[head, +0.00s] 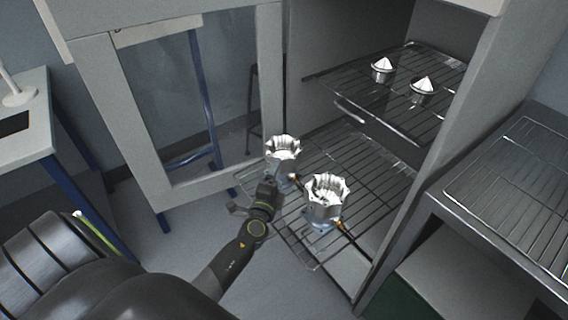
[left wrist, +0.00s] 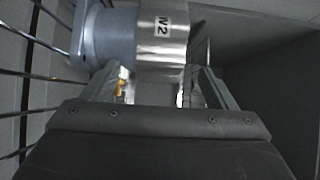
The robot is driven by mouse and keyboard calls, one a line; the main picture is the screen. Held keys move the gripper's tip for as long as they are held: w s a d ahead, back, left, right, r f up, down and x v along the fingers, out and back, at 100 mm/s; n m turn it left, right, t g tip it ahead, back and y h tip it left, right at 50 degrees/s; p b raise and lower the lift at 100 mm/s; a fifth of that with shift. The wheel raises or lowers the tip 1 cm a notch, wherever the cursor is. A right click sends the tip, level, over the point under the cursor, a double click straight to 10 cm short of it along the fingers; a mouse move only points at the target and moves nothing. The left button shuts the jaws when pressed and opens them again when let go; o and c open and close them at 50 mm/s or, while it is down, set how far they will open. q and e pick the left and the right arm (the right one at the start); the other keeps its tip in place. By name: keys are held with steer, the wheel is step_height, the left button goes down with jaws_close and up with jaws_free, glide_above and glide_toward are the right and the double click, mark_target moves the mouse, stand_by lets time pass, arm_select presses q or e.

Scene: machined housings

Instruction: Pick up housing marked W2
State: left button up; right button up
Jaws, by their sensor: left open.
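A silver housing with a scalloped top (head: 283,150) stands on the lower wire rack. My left gripper (head: 267,184) is open just in front of it. In the left wrist view, a metal housing labelled W2 (left wrist: 140,35) is straight ahead, close to the open fingertips of my left gripper (left wrist: 155,82). It has a smooth silver part and a blue-grey part. The fingers do not visibly grip it; whether either touches it I cannot tell. A second scalloped housing (head: 325,198) stands to the right on the same rack; its label is unreadable. My right gripper is not in view.
The lower wire rack (head: 300,250) projects from an open cabinet. An upper rack (head: 375,118) holds two housings with pointed tops (head: 383,68) (head: 424,89). The glazed cabinet door (head: 275,80) stands open at left. A side table with a wire rack (head: 515,180) is at right.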

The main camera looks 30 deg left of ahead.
arm_select(q)
steer(key=shift+x, duration=1)
steer(key=shift+d, duration=0.1)
steer(key=c, duration=1.6)
steer(key=shift+r, duration=0.1)
jaws_close()
steer(key=shift+r, duration=0.15)
